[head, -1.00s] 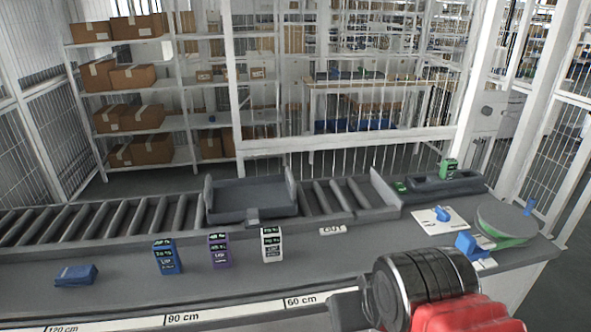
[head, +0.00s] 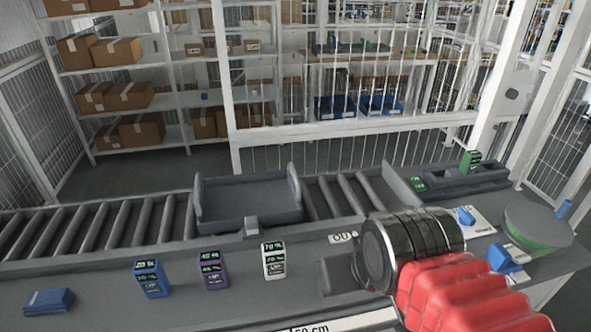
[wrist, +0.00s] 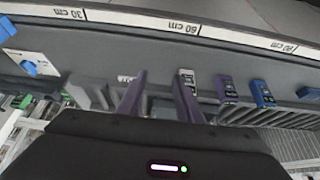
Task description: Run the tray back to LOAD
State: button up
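The grey tray (head: 248,222) sits on the roller conveyor, left of the OUT label (head: 342,237), with raised ends and a small tab at its front. It looks empty. My gripper shows in the wrist view (wrist: 160,75), with two purple fingers apart and nothing held between them. In the head view my arm covers much of the gripper, which is over the bench to the right of and nearer than the tray. No LOAD label is readable in these views.
Blue (head: 151,278), purple (head: 213,268) and white (head: 274,260) display units stand on the bench in front of the conveyor. A blue block (head: 49,300) lies at left. A green unit (head: 470,160) and a round grey-green disc (head: 538,226) are at right. Rollers left of the tray are clear.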

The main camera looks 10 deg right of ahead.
jog(key=shift+w+a, duration=0.1)
jog(key=shift+w, duration=0.05)
jog(key=n+t+y, duration=0.5)
jog(key=n+t, duration=0.4)
jog(key=n, duration=1.9)
send_near(294, 172)
jog(key=f+v, duration=0.1)
jog(key=v, duration=0.3)
jog(key=shift+a+f, duration=0.1)
jog(key=shift+w, duration=0.1)
jog(key=x, duration=1.3)
jog(key=shift+w+a, duration=0.1)
jog(key=shift+w, duration=0.15)
